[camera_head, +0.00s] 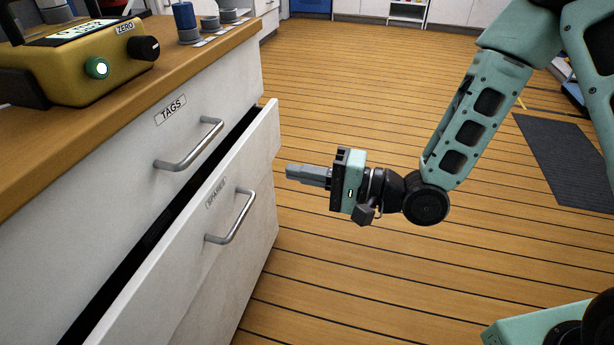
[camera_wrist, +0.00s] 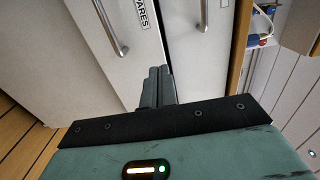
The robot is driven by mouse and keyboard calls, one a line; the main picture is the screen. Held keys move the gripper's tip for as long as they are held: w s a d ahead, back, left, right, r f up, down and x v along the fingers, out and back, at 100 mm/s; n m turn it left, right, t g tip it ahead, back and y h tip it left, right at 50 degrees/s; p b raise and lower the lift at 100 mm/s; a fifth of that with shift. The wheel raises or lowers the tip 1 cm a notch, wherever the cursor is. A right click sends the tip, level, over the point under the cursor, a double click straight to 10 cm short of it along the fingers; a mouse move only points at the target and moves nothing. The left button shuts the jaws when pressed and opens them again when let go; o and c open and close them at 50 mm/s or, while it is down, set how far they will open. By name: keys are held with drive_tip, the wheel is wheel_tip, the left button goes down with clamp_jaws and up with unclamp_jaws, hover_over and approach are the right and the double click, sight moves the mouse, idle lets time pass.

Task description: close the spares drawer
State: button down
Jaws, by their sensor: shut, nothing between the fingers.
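The spares drawer (camera_head: 190,240) is the lower drawer of the white cabinet, and it stands partly open, with a dark gap along its top edge. Its label reads SPARES, and its metal bar handle (camera_head: 238,222) is on the front. In the wrist view the drawer front (camera_wrist: 115,30) and its handle (camera_wrist: 112,30) show upper left of the fingers. My gripper (camera_head: 290,171) is shut and empty, to the right of the drawer front and apart from the handle in the head view. In the wrist view the closed fingers (camera_wrist: 158,80) point toward the cabinet.
The TAGS drawer (camera_head: 130,150) above is shut, with its own handle (camera_head: 190,146). On the wooden counter (camera_head: 130,75) stand a yellow device (camera_head: 75,70) marked ZERO and several small cylinders. The wooden floor (camera_head: 350,80) to the right is open, with a dark mat (camera_head: 565,160) farther off.

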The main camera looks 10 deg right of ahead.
sight(232, 161)
drive_tip(key=b+x, duration=0.3)
drive_tip(key=x, duration=0.7)
drive_tip(key=shift+a, duration=0.15)
drive_tip(key=shift+w+a+r, duration=0.1)
drive_tip(key=shift+w+a, duration=0.05)
drive_tip(key=shift+a, duration=0.15)
drive_tip(key=shift+p+x, duration=0.45)
drive_tip(key=shift+x, duration=1.4)
